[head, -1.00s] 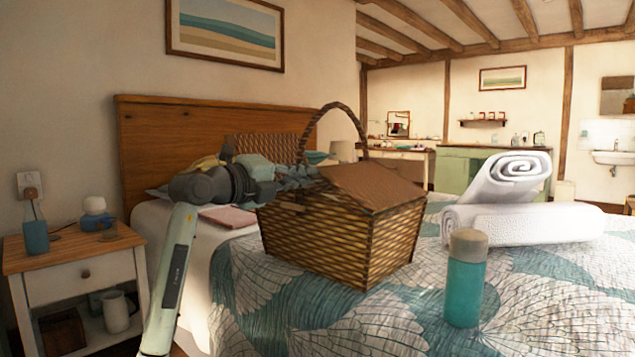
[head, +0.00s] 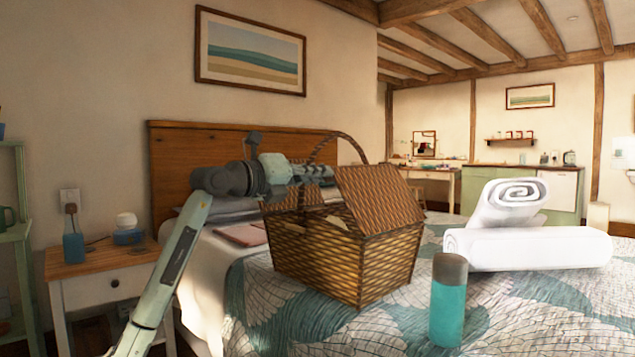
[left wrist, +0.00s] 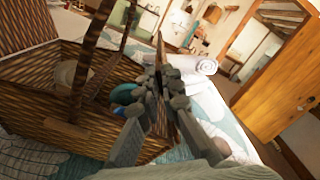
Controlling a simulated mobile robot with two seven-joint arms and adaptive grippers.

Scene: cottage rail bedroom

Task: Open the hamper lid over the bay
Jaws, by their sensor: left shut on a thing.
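The wicker hamper (head: 335,270) stands on the bed, with its tall arched handle (head: 352,145) upright across its middle. The right-hand woven lid (head: 382,200) is raised at a steep tilt, and the bay beneath it is partly uncovered. My left gripper (head: 322,172) reaches in from the left behind the handle and is shut on this lid. In the left wrist view the fingers (left wrist: 157,88) pinch the lid (left wrist: 186,125), seen nearly edge-on. A teal thing (left wrist: 124,94) and a pale round thing (left wrist: 72,76) lie inside the hamper. My right gripper is out of view.
A teal bottle (head: 448,305) stands on the bed at the hamper's front right. White rolled towels (head: 530,248) lie further right. A pinkish flat thing (head: 243,234) lies left of the hamper. The nightstand (head: 105,290) and wooden headboard (head: 172,165) are at the left.

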